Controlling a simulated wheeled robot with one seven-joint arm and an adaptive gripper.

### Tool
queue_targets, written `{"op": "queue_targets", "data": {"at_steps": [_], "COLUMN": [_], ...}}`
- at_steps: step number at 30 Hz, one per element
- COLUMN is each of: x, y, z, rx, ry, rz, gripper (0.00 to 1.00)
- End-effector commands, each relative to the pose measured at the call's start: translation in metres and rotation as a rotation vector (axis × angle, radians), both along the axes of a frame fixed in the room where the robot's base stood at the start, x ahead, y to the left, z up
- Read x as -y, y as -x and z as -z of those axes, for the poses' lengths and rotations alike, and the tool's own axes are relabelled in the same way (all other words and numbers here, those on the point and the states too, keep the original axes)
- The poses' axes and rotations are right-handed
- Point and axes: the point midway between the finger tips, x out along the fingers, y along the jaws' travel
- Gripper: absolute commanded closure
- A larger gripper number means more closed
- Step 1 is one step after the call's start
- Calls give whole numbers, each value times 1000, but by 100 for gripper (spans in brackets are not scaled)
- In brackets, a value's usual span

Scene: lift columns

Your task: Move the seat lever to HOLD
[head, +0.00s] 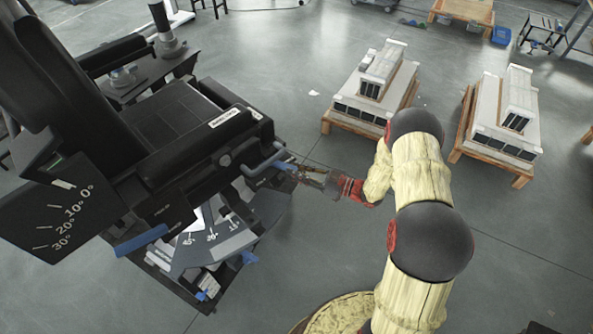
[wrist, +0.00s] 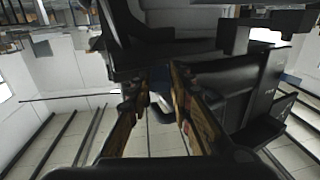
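The black seat (head: 185,125) fills the left of the head view. A bent grey lever with a blue grip (head: 263,162) sticks out from its right side, below the armrest-like pad. My gripper (head: 290,170) is at the blue grip, reaching in from the right. In the wrist view, the fingers of my gripper (wrist: 156,75) stand on either side of the lever (wrist: 160,105), with its blue-grey bend showing between them. Whether both fingers press on it cannot be told. No HOLD marking is readable.
Angle scales show on a dark plate (head: 60,210) and on a lower quadrant (head: 215,238). Other blue handles (head: 142,240) sit below the seat. Two white units on wooden pallets (head: 372,95) (head: 505,120) stand behind my arm.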

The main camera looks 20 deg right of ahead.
Motion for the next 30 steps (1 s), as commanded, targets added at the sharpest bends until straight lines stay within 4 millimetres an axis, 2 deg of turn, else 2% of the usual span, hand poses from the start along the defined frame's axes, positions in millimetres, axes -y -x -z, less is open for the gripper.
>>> {"op": "queue_targets", "data": {"at_steps": [10, 30], "x": [0, -1], "y": [0, 2], "z": [0, 0], "rx": [0, -1], "ry": [0, 1], "rz": [0, 14], "gripper": [100, 100]}}
